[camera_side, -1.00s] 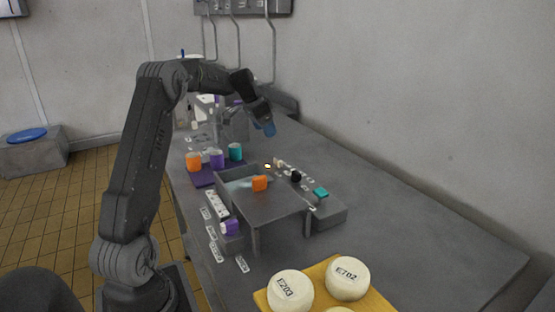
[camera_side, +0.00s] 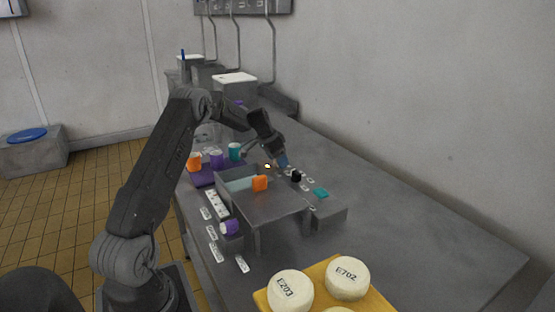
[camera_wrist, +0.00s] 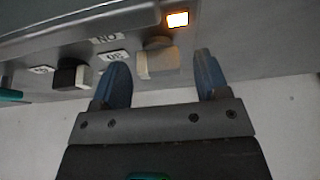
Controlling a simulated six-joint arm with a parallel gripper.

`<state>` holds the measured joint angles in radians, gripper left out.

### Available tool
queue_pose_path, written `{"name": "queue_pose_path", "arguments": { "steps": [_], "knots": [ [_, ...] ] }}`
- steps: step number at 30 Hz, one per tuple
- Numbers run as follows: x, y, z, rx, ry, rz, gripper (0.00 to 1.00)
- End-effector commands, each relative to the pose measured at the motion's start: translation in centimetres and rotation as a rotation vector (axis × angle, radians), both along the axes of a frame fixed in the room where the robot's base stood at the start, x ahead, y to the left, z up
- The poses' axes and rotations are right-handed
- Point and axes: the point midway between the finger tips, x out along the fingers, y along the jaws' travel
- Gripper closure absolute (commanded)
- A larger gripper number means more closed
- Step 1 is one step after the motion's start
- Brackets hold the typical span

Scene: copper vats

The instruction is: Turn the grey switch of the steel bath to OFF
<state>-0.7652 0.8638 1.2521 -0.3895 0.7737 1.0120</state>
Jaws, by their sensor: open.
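The grey switch (camera_wrist: 158,60) is a pale block knob on the front of the steel bath (camera_wrist: 60,25) in the wrist view. In the side view my gripper (camera_side: 284,163) is low over the bath's back side and hides the grey switch.
A black switch (camera_wrist: 72,74) is left of the grey one; a teal piece (camera_side: 321,193) is further along. On the bath (camera_side: 275,200) are an orange block (camera_side: 260,183) and a lit lamp (camera_side: 267,166). Bare bench (camera_side: 420,240) lies to the right.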

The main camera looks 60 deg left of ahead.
Motion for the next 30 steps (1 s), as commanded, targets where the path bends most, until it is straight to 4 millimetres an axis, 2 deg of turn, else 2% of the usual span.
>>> {"name": "queue_pose_path", "arguments": {
  "steps": [9, 24, 30],
  "knots": [
    [0.11, -0.03, -0.21, 0.000, 0.000, 0.000, 0.33],
    [0.09, -0.03, -0.18, -0.001, 0.000, 0.000, 0.81],
    [0.09, -0.05, -0.17, -0.001, 0.000, 0.012, 0.81]
  ]
}}
